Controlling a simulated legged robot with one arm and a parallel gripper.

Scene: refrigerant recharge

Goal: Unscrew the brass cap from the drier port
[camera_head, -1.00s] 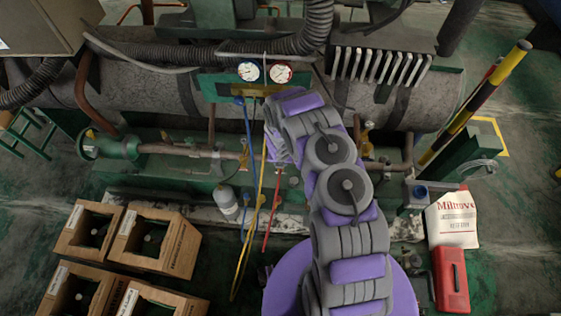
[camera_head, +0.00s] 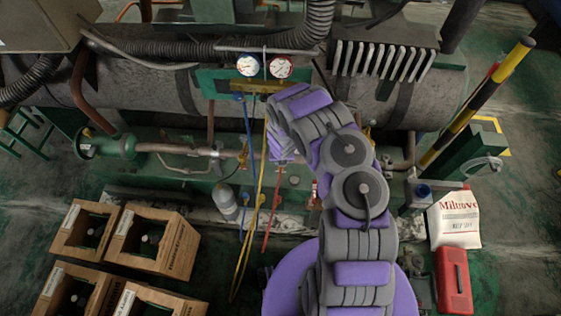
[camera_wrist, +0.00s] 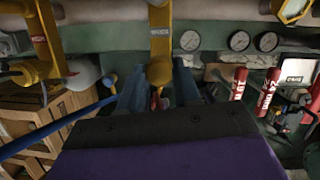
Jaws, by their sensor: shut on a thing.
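In the wrist view my gripper (camera_wrist: 159,92) has its two blue-grey jaws around a rounded brass-yellow piece (camera_wrist: 160,73), which I take for the brass cap. The exact contact and the port behind the cap are hidden. In the head view my arm hides the jaws and the cap. My purple wrist (camera_head: 279,152) is in front of the pipework under the gauges.
Two gauges (camera_head: 264,66) hang above, with blue, yellow and red hoses (camera_head: 259,190) close left of my wrist. Wooden crates (camera_head: 150,240) stand at the lower left. A white sack (camera_head: 455,218) and red can (camera_head: 454,281) are at the right. Red cylinders (camera_wrist: 255,88) show right of the jaws.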

